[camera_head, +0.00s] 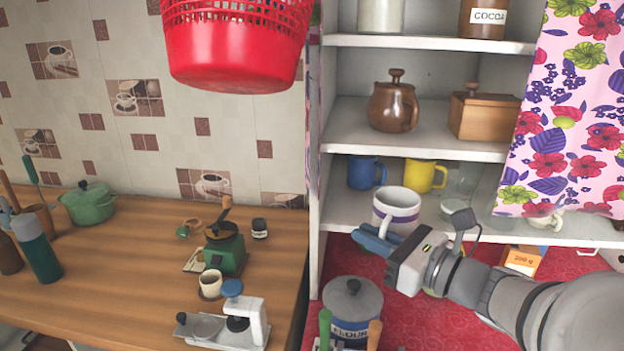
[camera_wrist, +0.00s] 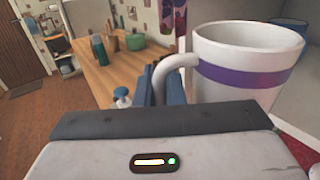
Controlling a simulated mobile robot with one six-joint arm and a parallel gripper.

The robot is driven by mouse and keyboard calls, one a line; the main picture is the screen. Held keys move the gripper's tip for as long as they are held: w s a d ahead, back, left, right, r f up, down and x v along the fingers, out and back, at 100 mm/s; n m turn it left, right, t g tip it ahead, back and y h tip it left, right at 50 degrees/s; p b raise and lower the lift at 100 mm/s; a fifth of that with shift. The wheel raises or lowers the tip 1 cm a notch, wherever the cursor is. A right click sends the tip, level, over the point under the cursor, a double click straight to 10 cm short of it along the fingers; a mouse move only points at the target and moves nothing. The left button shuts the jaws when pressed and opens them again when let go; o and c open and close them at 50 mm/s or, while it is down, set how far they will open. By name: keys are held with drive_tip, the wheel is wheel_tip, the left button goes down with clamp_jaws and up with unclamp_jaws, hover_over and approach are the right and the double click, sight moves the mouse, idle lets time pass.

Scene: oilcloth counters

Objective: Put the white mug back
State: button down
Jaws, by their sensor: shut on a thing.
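The white mug (camera_head: 397,209) has a purple band and stands upright at the front of the lower shelf (camera_head: 344,209) in the head view; I cannot tell whether its base touches the shelf. My gripper (camera_head: 377,239) is in front of it, with blue fingers shut on its handle. In the wrist view the mug (camera_wrist: 246,62) fills the upper right. Its handle (camera_wrist: 168,72) runs down between the blue fingers of my gripper (camera_wrist: 166,95). The handle's lower part is hidden.
A blue mug (camera_head: 366,173), a yellow mug (camera_head: 421,175) and a clear glass (camera_head: 459,184) stand behind on that shelf. A flowered curtain (camera_head: 570,120) covers the right side. A flour tin (camera_head: 352,302) stands below. A red basket (camera_head: 235,50) hangs upper left.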

drive_tip(key=w+d+p, duration=0.1)
drive_tip(key=w, duration=0.4)
drive_tip(key=w+d+p, duration=0.1)
drive_tip(key=w, duration=0.4)
drive_tip(key=w+d+p, duration=0.1)
drive_tip(key=w+d, duration=0.1)
drive_tip(key=w, duration=0.3)
drive_tip(key=shift+w, duration=0.4)
drive_tip(key=shift+w+d+f+p, duration=0.1)
drive_tip(key=shift+f+p, duration=0.35)
drive_tip(key=shift+f, duration=1.3)
drive_tip(key=shift+f, duration=0.1)
drive_tip(key=c, duration=2)
unclamp_jaws()
drive_tip(key=shift+f, duration=0.15)
drive_tip(key=o, duration=0.5)
